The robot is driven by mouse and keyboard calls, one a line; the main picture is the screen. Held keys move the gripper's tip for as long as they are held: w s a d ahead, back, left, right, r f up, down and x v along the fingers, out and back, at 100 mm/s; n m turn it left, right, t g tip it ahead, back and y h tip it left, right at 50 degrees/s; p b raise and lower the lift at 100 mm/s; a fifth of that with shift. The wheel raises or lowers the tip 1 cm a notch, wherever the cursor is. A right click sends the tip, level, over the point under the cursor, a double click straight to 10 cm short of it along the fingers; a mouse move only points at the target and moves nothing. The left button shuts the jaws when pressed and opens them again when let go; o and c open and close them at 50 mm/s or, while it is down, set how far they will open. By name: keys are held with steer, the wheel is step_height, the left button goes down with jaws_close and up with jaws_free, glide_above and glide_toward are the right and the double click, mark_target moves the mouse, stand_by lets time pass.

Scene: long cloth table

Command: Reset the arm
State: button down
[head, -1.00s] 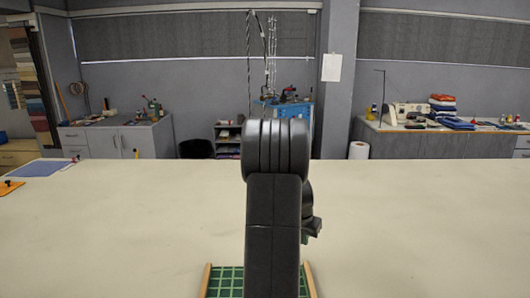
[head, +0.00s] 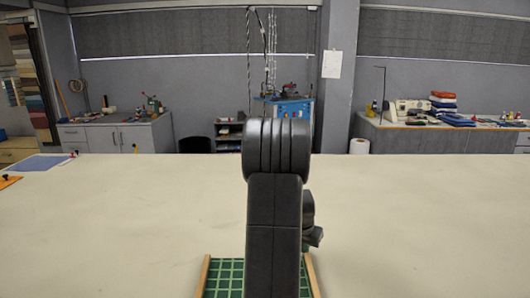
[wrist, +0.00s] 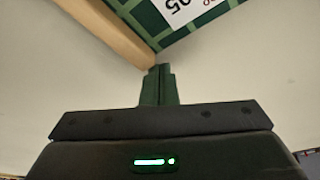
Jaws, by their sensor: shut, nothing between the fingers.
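My gripper (wrist: 159,86) shows in the wrist view with its two fingers together and nothing between them. Its tips appear near the corner of a green gridded tray with a wooden rim (wrist: 105,30); I cannot tell how far above the table they are. A white label with printed characters (wrist: 184,8) lies on the tray's green surface. In the head view the tray (head: 225,278) is at the bottom middle, partly hidden behind my dark arm. My arm stands upright in the middle of that view, and the gripper's fingers are not clear there.
The long pale cloth table (head: 420,220) is mostly bare on both sides. A blue sheet (head: 38,163) and an orange piece (head: 9,181) lie at its far left. Cabinets, a sewing machine (head: 408,110) and folded cloth (head: 443,101) stand beyond the table.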

stand_by(0.4)
steer(key=shift+w+r+p, duration=0.2)
steer(key=shift+r+p, duration=0.3)
steer(key=shift+r, duration=0.1)
steer(key=r+p, duration=0.1)
steer(key=r, duration=0.1)
steer(key=w+r+p, duration=0.1)
steer(key=r+p, duration=0.1)
steer(key=shift+w+a+r, duration=0.1)
steer(key=shift+w+r, duration=0.1)
steer(key=shift+r, duration=0.15)
steer(key=f+b, duration=0.1)
steer(key=f, duration=0.1)
steer(key=s+f+b, duration=0.1)
steer(key=f+b, duration=0.1)
steer(key=s+f+b, duration=0.1)
steer(key=f, duration=0.1)
steer(key=shift+f+b, duration=0.3)
steer(key=shift+f, duration=0.1)
steer(key=w+p, duration=0.1)
steer(key=w, duration=0.1)
steer(key=w+r+p, duration=0.1)
steer(key=w, duration=0.1)
steer(key=shift+a+p, duration=0.1)
steer(key=shift+p, duration=0.25)
steer(key=shift+s+r, duration=0.15)
steer(key=shift+s, duration=0.1)
